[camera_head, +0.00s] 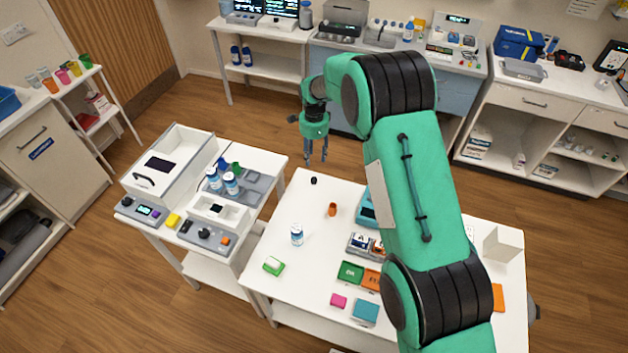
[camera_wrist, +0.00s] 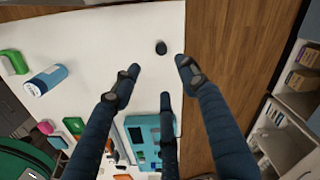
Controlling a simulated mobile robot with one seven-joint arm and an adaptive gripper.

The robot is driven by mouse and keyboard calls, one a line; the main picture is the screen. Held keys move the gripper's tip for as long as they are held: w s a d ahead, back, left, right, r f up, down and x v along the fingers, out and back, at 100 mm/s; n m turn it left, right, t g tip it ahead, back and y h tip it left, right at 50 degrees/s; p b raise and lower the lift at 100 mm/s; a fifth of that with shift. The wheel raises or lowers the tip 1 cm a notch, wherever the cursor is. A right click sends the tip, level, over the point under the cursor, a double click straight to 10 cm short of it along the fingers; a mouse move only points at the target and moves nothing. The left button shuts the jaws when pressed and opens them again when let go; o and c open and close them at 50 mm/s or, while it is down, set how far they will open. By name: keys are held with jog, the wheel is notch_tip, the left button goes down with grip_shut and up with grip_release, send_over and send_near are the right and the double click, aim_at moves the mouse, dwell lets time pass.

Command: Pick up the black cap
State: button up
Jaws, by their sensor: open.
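The black cap (camera_head: 314,181) is a small dark round piece lying on the white table (camera_head: 285,225) near its far edge. In the wrist view the cap (camera_wrist: 161,47) sits close to the table's edge, with bare table around it. My gripper (camera_head: 316,157) hangs with its fingers pointing down, just above and beyond the cap in the head view. In the wrist view my gripper (camera_wrist: 158,76) has its dark fingers spread, with nothing between them. The cap lies just past the fingertips and is clear of them.
A teal box (camera_wrist: 146,128) lies beneath my fingers in the wrist view. A side table (camera_head: 262,161) with trays adjoins at left.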

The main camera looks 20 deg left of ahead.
dwell(0.3)
send_over(314, 179)
jog(key=shift+s+f, duration=0.1)
jog(key=shift+f, duration=4.2)
jog(key=shift+f, duration=2.55)
jog(key=c, duration=0.8)
